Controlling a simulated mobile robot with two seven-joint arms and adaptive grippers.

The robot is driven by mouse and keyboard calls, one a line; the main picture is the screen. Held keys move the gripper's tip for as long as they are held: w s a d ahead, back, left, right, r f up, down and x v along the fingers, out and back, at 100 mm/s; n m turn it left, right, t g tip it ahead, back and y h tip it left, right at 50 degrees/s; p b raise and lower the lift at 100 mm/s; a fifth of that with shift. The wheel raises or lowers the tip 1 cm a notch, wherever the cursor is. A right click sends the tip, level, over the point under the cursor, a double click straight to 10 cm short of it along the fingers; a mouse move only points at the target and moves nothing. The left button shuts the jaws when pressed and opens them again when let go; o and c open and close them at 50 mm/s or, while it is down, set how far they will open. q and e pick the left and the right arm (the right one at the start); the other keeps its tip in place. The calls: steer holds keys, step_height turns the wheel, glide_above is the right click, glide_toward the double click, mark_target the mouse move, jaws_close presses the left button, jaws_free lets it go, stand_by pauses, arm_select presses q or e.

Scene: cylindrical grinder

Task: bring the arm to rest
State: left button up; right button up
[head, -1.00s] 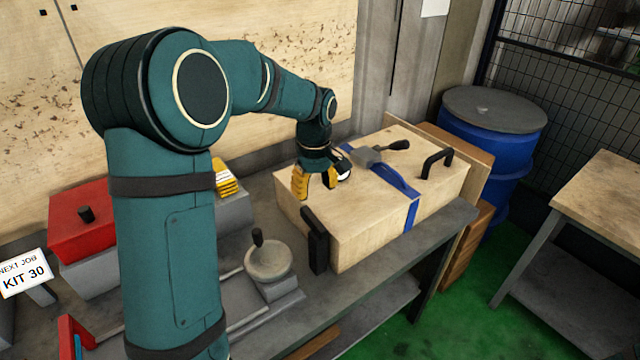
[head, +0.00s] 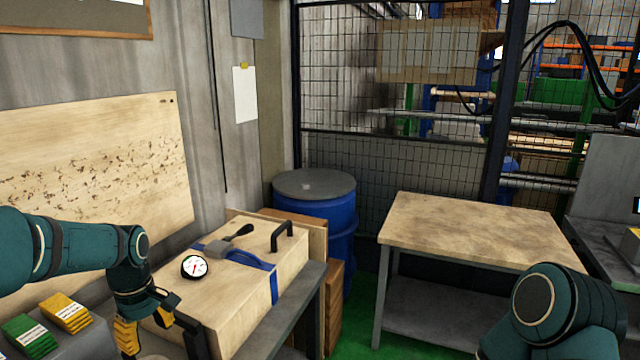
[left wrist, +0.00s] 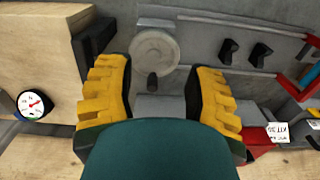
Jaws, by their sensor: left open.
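My left gripper (head: 130,335) is at the lower left of the head view, beside the near left end of the wooden box. Its yellow fingers stand wide apart in the left wrist view (left wrist: 160,100), with nothing between them. Below the fingers in that view lies a grey machine with a round handwheel (left wrist: 155,55). A white dial gauge (head: 194,266) is on the wooden box (head: 255,310), apart from the gripper. It also shows at the left of the left wrist view (left wrist: 35,103). My right gripper is out of view; part of my right arm shows at lower right.
The box has a blue strap (head: 274,285) and black handles (head: 283,236). Green and yellow packs (head: 65,312) lie close by my left arm. A blue drum (head: 340,220) stands behind. A bare wooden table (head: 470,225) is at right, with green floor between.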

arm_select(q)
steer(key=s+d+f+m+h+b, duration=0.1)
steer(key=d+f+m, duration=0.2)
steer(key=d+f, duration=0.5)
steer(key=s+d+f+m+h, duration=0.1)
steer(key=s+d+f+m, duration=0.2)
steer(key=f, duration=0.8)
steer(key=s+d+f+m+t+h+b, duration=0.1)
steer(key=s+d+f+m, duration=0.4)
steer(key=s+d+f, duration=0.6)
steer(key=shift+s+d+f+t+h, duration=0.3)
steer(key=shift+s+d+t+h, duration=0.2)
steer(key=shift+s, duration=0.05)
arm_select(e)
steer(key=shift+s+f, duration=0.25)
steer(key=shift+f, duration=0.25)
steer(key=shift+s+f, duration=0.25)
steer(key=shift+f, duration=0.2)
arm_select(q)
steer(key=shift+c, duration=0.6)
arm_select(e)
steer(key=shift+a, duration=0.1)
